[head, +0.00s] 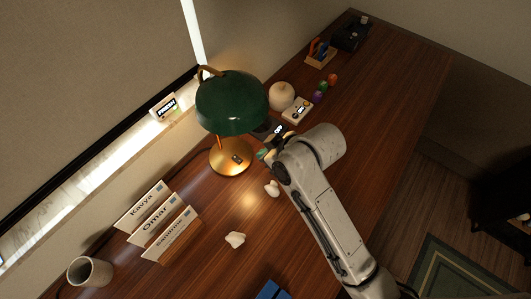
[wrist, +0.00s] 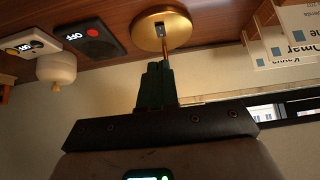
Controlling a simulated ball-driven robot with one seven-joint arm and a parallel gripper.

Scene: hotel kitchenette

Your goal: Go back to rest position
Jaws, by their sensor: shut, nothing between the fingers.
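My gripper (head: 263,155) is at the end of my pale arm, which reaches over the wooden desk from the lower right. Its fingers show dark and shut together in the wrist view (wrist: 156,75), with nothing seen between them. They are beside the green desk lamp (head: 232,102), whose round brass base (wrist: 163,29) shows beyond the fingertips. A dark box with a red button and an "OFF" display (wrist: 95,37) lies beside the lamp base. In the head view, the arm partly hides that dark box (head: 277,131).
Name cards (head: 160,222) and a cup (head: 90,271) stand at the lower left. Two crumpled white pieces (head: 235,239) (head: 272,188) lie near the lamp. A round beige pot (head: 281,96) and a pale display box (head: 297,109) stand behind my gripper.

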